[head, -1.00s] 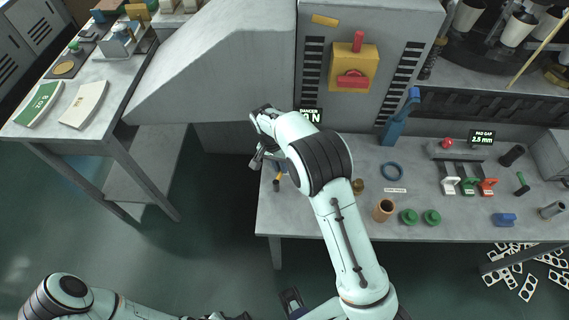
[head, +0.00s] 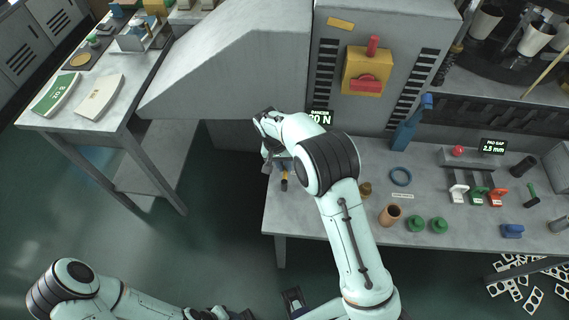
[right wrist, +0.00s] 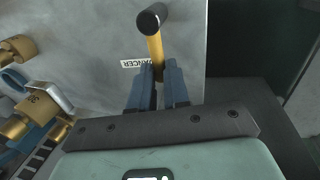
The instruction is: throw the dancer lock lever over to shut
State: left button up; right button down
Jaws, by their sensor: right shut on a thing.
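The dancer lock lever is a yellow bar with a black knob (right wrist: 153,20), standing beside a small DANCER label (right wrist: 133,63) in the right wrist view. My right gripper (right wrist: 157,84) has its blue fingers on both sides of the yellow bar, below the knob, and is shut on it. In the head view the lever (head: 284,178) shows as a small yellow and black piece at the bench's left end, by my right gripper (head: 279,166). The lever's base is hidden. My left gripper (head: 210,314) is partly in view at the bottom edge; its fingers are unclear.
A grey machine housing (head: 235,75) rises behind my right gripper.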

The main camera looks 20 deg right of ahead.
jog(key=c, duration=1.1)
grip_release()
notch_tip(320, 180, up, 13)
jog(key=w+a+p, duration=0.1)
jog(key=a, duration=0.1)
jog(key=shift+w+a, duration=0.15)
jog(key=shift+w, duration=0.05)
